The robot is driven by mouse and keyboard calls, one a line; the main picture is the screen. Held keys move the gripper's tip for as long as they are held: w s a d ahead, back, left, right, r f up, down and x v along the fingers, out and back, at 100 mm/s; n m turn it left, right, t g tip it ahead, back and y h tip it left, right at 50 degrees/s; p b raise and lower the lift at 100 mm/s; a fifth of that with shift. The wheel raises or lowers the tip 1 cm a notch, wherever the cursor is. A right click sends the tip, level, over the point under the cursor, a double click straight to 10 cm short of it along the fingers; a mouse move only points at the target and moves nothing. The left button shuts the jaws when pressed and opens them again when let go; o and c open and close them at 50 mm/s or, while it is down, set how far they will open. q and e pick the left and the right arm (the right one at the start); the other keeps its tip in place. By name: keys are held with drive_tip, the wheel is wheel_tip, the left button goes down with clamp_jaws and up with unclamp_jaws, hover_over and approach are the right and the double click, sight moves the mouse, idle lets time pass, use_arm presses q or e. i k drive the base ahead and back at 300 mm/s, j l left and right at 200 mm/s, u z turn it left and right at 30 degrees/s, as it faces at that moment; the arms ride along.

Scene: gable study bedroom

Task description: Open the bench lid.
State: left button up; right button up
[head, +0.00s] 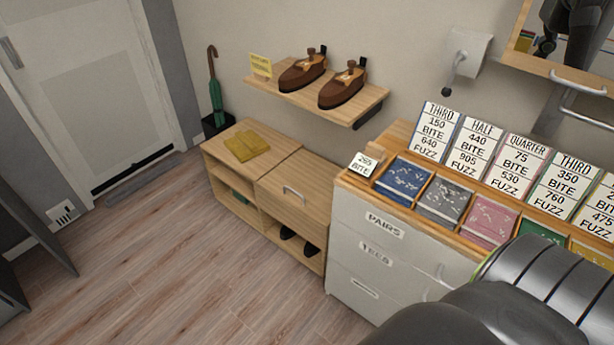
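The low wooden bench (227,178) stands against the wall, left of the drawer cabinet. A seam divides its top into a left and a right part. The right part is the lid (310,176), which looks shut and has nothing on it. A grey bar handle (293,193) sits near its front edge. A folded yellow cloth (246,147) lies on the left part. Below are open compartments with dark shoes (297,245) at the right. Neither of my grippers shows; a dark part of my arm fills the bottom right corner.
The white drawer cabinet (352,247), with swatch trays and price cards on top, stands against the bench's right side. A shelf (345,107) with two brown wooden shoe-like pieces hangs above. An umbrella (214,90) stands at the bench's left. The floor (170,260) in front is clear.

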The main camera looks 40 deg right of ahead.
sight(304, 182)
drive_tip(key=i+l+z, duration=0.1)
drive_tip(key=z, duration=1.55)
drive_tip(key=i+j+z, duration=0.15)
drive_tip(key=i+j, duration=0.9)
